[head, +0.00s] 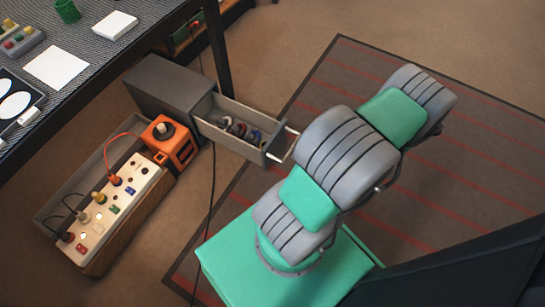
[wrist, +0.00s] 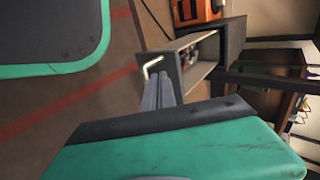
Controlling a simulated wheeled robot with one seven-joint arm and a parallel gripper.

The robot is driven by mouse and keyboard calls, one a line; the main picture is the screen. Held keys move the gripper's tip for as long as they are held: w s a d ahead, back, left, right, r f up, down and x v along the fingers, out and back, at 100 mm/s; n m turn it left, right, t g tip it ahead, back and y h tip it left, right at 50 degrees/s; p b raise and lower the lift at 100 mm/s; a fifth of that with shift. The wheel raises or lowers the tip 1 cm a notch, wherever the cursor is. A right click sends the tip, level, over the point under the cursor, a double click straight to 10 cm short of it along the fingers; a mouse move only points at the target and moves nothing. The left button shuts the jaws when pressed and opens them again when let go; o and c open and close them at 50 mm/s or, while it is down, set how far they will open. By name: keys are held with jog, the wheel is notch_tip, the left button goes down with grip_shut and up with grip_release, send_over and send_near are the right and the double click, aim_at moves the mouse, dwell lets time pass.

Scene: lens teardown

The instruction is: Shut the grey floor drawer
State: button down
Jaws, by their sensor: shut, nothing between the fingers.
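The grey floor drawer's cabinet (head: 172,90) stands on the floor under the table edge. Its drawer (head: 236,147) is pulled out toward the lower right, with several small dark and coloured items inside. A pale bar handle (head: 284,146) is on its front. In the wrist view the drawer front (wrist: 174,75) and handle (wrist: 150,66) lie just beyond my gripper (wrist: 160,78). Its fingers are shut and empty, pointing at the handle area. I cannot tell whether they touch it. The head view shows my arm, but its fingers are hidden there.
A dark cable (head: 212,190) runs along the floor. The table (head: 100,60) stands above left. A striped rug (head: 460,180) lies to the right.

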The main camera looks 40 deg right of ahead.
aim_at(266, 152)
jog(key=b+x, duration=0.1)
jog(key=x, duration=0.2)
jog(key=r+b+x, duration=0.1)
jog(key=b+x, duration=0.1)
jog(key=x, duration=0.2)
jog(key=w+b+x, duration=0.1)
jog(key=x, duration=0.3)
jog(key=shift+w+a+r, duration=0.1)
jog(key=shift+w+a, duration=0.05)
jog(key=shift+a, duration=0.25)
jog(key=shift+w+a+r, duration=0.15)
jog(key=shift+w, duration=0.45)
